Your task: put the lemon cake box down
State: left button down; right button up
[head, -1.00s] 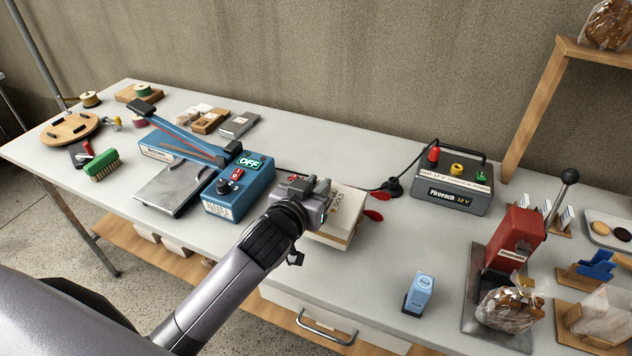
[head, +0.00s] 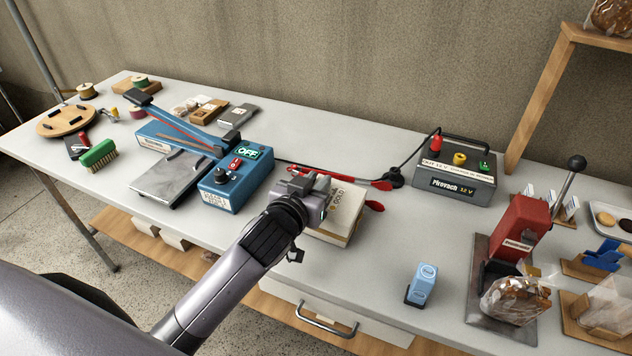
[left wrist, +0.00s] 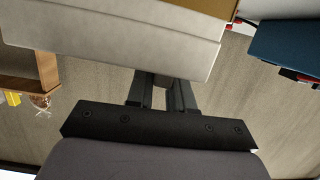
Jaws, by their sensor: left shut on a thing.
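The lemon cake box (head: 343,222) is a white and cream carton with a tan top panel and dark lettering. It is at the middle of the table (head: 390,262), just right of the blue sealer. My left gripper (head: 318,200) is shut on the box at its left side. In the left wrist view the box (left wrist: 120,42) fills the top left, with the gripper's dark fingers (left wrist: 162,92) against it. I cannot tell whether the box's underside touches the table. My right gripper is not in view.
A blue sealer (head: 225,185) reading OFF stands close left of the box. Red-tipped leads (head: 374,206) lie behind and beside it, running to a grey power unit (head: 455,178). Front middle is clear.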

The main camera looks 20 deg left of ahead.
pick_arm(q)
jog(key=c, duration=0.9)
grip_release()
jog(key=shift+f, duration=0.1)
jog(key=v, duration=0.7)
jog(key=shift+s, duration=0.1)
